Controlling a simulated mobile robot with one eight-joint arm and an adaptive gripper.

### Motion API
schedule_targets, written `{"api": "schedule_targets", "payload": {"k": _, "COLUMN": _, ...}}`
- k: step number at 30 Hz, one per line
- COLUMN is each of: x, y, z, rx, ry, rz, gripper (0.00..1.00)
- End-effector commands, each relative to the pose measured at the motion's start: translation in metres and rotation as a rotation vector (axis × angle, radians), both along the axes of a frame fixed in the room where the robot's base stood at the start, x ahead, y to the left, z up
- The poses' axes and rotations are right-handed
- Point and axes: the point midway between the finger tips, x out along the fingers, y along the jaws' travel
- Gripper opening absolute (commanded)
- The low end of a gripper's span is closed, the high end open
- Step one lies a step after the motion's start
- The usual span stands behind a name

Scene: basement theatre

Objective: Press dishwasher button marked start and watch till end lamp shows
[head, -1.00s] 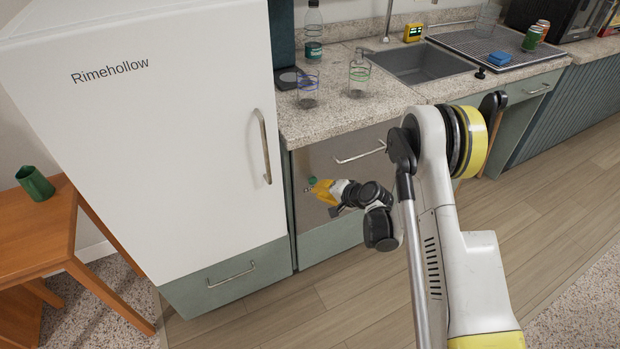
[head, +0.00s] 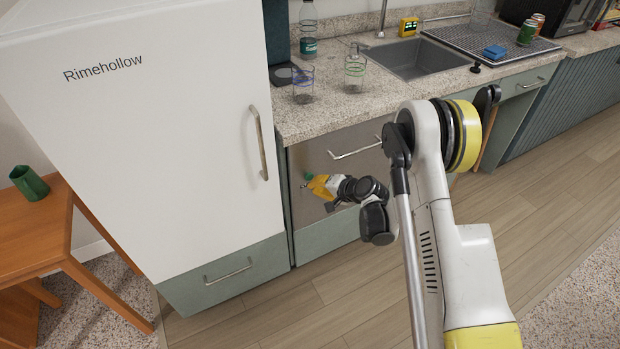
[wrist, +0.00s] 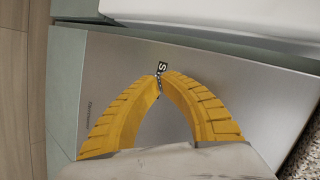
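The dishwasher (head: 335,165) is the steel-fronted panel with a bar handle under the counter, right of the white fridge. My gripper (head: 309,183), with yellow fingers, is at the upper left part of this front. A small green spot (head: 307,176) shows just above the fingertips; I cannot tell if it is a button or a lamp. In the wrist view my gripper (wrist: 162,80) has its fingertips together, close to the steel front (wrist: 110,70).
The white fridge (head: 170,150) stands close on the left, its handle (head: 260,143) sticking out. Glasses (head: 303,88) and a bottle (head: 308,35) stand on the counter above. An orange table (head: 35,230) with a green cup (head: 29,183) is at far left. The wooden floor is clear.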

Motion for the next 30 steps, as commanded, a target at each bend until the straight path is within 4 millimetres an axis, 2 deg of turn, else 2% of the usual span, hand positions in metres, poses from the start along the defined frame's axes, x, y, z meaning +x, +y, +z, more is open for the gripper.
{"api": "schedule_targets", "payload": {"k": 30, "x": 0.0078, "y": 0.0037, "z": 0.0000, "rx": 0.000, "ry": 0.000, "rz": 0.000, "gripper": 0.00}}
